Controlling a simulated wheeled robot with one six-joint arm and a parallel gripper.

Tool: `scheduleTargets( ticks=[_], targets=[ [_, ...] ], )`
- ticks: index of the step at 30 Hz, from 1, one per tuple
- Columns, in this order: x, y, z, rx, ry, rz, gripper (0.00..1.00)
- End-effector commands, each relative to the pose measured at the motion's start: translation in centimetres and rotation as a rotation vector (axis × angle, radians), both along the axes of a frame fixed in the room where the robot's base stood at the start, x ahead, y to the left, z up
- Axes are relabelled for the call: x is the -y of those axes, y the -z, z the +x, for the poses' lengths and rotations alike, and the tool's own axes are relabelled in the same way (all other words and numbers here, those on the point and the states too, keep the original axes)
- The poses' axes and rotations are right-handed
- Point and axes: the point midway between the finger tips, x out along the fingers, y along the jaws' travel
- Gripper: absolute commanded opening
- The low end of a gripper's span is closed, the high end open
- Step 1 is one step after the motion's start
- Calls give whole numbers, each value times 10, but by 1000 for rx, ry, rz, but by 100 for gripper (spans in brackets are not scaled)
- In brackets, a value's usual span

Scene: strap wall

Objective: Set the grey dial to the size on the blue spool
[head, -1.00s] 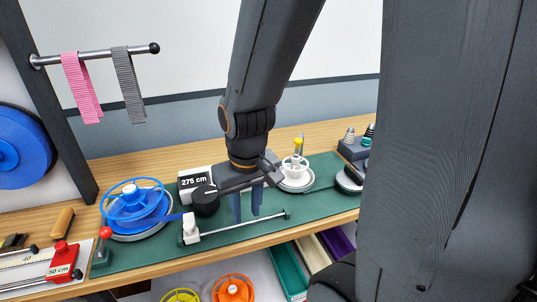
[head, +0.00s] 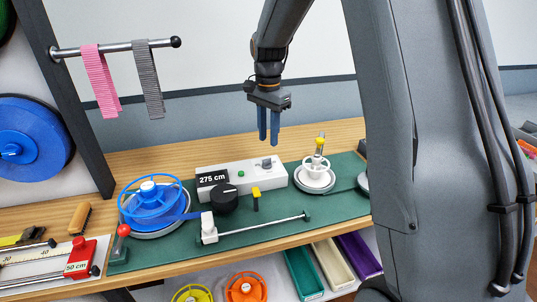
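A white console (head: 256,176) stands on the green mat and its black display reads "275 cm". A small grey dial (head: 268,163) sits on its right end; its setting is too small to read. A larger black dial (head: 224,199) is in front of the display. A blue spool (head: 150,205) sits at the mat's left end; a bigger blue spool (head: 35,140) is on the wall at left. I can read no size on either. My gripper (head: 268,142) points down above and behind the grey dial, empty, its two blue fingers a little apart.
A metal rod with a white slider (head: 209,228) runs along the mat's front. A yellow-topped piece (head: 256,194) stands near the black dial. A white reel (head: 315,177) is at right. Pink (head: 100,80) and grey straps (head: 148,80) hang at upper left.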

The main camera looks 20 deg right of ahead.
Motion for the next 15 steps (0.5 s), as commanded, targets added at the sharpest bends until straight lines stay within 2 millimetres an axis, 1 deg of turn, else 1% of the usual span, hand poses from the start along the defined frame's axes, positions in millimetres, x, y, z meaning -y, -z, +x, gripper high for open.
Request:
scheduleTargets(
  ticks=[5,12,15],
  targets=[
    [0,17,1,-7,14,0,28],
    [0,54,0,-5,12,1,28],
    [0,65,1,-4,11,0,28]
  ],
)
